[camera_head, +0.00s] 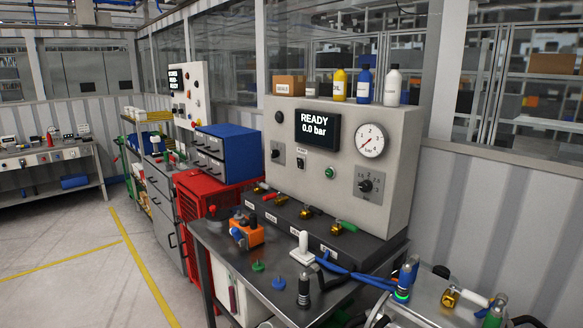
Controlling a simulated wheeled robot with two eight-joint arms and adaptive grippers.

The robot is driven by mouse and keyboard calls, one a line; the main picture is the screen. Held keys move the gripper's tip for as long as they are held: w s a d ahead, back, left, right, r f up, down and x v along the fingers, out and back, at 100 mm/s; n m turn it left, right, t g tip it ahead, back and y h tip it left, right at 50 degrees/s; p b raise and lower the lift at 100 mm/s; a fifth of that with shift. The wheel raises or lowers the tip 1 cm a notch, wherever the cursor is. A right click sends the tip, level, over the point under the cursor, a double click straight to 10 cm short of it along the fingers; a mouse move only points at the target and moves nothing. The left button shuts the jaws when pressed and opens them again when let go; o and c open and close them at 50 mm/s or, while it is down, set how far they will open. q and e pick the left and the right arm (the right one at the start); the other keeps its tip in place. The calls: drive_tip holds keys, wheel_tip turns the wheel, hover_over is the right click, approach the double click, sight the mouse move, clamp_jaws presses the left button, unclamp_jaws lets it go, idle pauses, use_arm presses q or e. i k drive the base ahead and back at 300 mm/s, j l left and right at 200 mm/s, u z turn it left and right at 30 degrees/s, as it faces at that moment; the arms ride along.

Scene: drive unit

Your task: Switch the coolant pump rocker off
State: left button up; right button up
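A grey control panel (320,185) stands at the back of the near bench. Its black display (318,129) reads "READY 0.0 bar". Below the display is a small dark switch (300,162) that looks like a rocker, under a small white label. The label is too small to read, so I cannot tell if this is the coolant pump rocker or which side is pressed. A green round button (330,173) is to its right. A second, paler panel (189,95) with a dark display and several controls stands farther back left; its controls are too small to identify. Neither gripper is in view.
A pressure gauge (370,140) and rotary knobs (366,185) are on the grey panel. Bottles (364,85) stand on top. Valves with coloured handles line its base. The metal bench (240,270) holds an orange block (247,232), fittings and blue hoses. The floor at left is clear.

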sight(300, 163)
drive_tip(key=i+j+z, duration=0.15)
drive_tip(key=z, duration=0.2)
drive_tip(key=i+j+z, duration=0.1)
drive_tip(key=z, duration=0.25)
drive_tip(key=j+z, duration=0.4)
drive_tip(key=i+j+z, duration=0.25)
drive_tip(key=j, duration=0.95)
drive_tip(key=j+z, duration=0.25)
drive_tip(key=j, duration=1.75)
